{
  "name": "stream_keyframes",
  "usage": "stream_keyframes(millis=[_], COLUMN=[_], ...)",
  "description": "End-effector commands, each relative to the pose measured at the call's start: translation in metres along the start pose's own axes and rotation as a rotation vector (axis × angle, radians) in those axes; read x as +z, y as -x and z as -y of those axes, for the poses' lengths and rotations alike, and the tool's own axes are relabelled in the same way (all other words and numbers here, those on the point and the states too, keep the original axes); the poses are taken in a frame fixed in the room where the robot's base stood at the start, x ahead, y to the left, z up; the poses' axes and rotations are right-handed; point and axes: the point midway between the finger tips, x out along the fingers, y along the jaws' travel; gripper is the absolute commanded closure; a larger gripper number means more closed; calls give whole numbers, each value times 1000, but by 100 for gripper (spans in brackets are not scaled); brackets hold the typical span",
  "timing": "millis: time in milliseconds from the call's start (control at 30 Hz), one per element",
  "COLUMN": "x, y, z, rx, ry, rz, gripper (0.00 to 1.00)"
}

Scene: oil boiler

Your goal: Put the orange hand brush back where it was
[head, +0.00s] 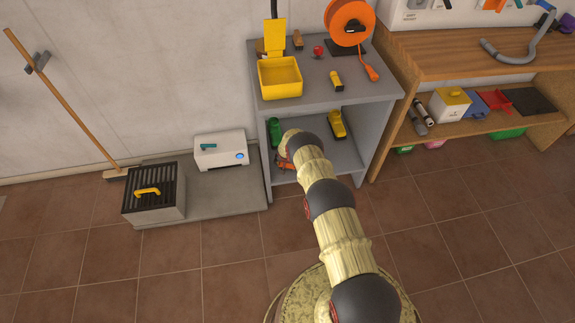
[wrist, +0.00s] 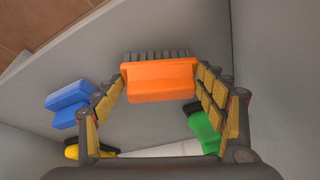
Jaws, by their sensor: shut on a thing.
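The orange hand brush (wrist: 160,82) is between the two fingers of my gripper (wrist: 162,76) in the wrist view. My gripper is shut on its orange body, and its grey bristles show beyond the body. A grey shelf surface lies behind the brush; I cannot tell whether the bristles touch it. In the head view my arm reaches into the lower compartment of the grey cabinet (head: 372,130), and the arm largely hides its end. A small orange-red patch shows beside it, but I cannot tell whether that is the brush.
In the wrist view a blue object (wrist: 70,103) lies left of my gripper and a green object (wrist: 207,128) lies close to its right finger. In the head view a green bottle (head: 274,133) and a yellow tool (head: 337,124) stand in the compartment. Grey walls enclose it.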

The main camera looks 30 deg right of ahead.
Motion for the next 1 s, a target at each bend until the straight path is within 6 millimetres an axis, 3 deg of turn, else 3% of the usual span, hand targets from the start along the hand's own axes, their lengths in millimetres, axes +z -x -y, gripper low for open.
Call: stream_keyframes(millis=[300, 333, 600, 1000], x=[0, 0, 0, -1], y=[-2, -1, -1, 2], z=[0, 0, 0, 0], rx=[0, 0, 0, 0], ry=[0, 0, 1, 1], rz=[-1, -1, -1, -1], gripper=[56, 27, 12, 10])
